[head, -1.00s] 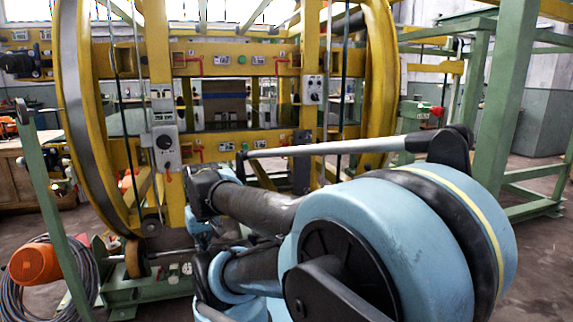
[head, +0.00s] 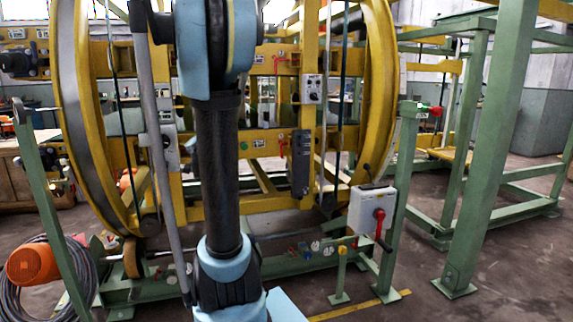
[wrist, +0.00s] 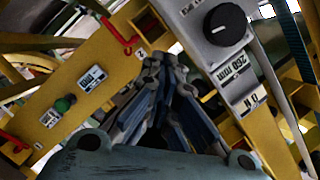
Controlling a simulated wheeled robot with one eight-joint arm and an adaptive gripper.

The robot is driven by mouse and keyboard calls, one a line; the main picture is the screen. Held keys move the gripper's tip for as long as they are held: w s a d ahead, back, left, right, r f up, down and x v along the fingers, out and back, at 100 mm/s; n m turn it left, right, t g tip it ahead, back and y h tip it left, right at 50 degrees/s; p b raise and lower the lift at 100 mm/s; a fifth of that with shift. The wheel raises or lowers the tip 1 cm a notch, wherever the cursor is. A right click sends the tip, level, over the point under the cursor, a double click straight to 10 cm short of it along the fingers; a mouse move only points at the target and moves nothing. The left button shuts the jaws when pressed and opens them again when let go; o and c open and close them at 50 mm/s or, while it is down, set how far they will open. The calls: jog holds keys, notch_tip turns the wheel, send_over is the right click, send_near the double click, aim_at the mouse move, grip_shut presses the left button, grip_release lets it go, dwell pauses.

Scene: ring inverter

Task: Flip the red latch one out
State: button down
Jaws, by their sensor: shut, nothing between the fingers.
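In the wrist view, a thin red latch (wrist: 122,36) lies along the yellow beam (wrist: 85,85), above and left of my gripper's fingertips. A second red handle (wrist: 12,141) is cut off at the left edge. My gripper (wrist: 164,62) points up into the wrist picture, its jointed fingers together and empty. I see no clear contact with a latch. In the head view, small red latches show on the upper beam (head: 281,60) and the lower beam (head: 284,145). My gripper is not visible there; my raised arm hides part of the frame.
A grey box with a black knob (wrist: 225,25) is right of the fingers in the wrist view. A green button (wrist: 64,103) sits on the beam. In the head view, a grey box with a red switch (head: 372,210) and green posts (head: 490,150) stand right. Open floor lies front right.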

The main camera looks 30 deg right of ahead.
jog(key=w+d+f+m+g+h, duration=0.1)
jog(key=w+d+m+h, duration=0.1)
jog(key=d+m+h, duration=0.65)
jog(key=w+d+m+h, duration=0.3)
jog(key=d+m, duration=0.1)
jog(key=d, duration=1)
jog(key=s+d+f+m+g+h, duration=0.2)
jog(key=d+f+m+g, duration=0.2)
jog(key=d+f, duration=0.2)
jog(key=s+d+f+m+g+h, duration=0.1)
jog(key=s+d+f+m+g, duration=0.2)
jog(key=d, duration=0.5)
notch_tip(320, 180, down, 3)
jog(key=shift+s+d+f+m+g+h, duration=0.1)
jog(key=shift+s+d+m+g+h, duration=0.35)
jog(key=shift+m, duration=0.8)
jog(key=shift+w+a, duration=0.2)
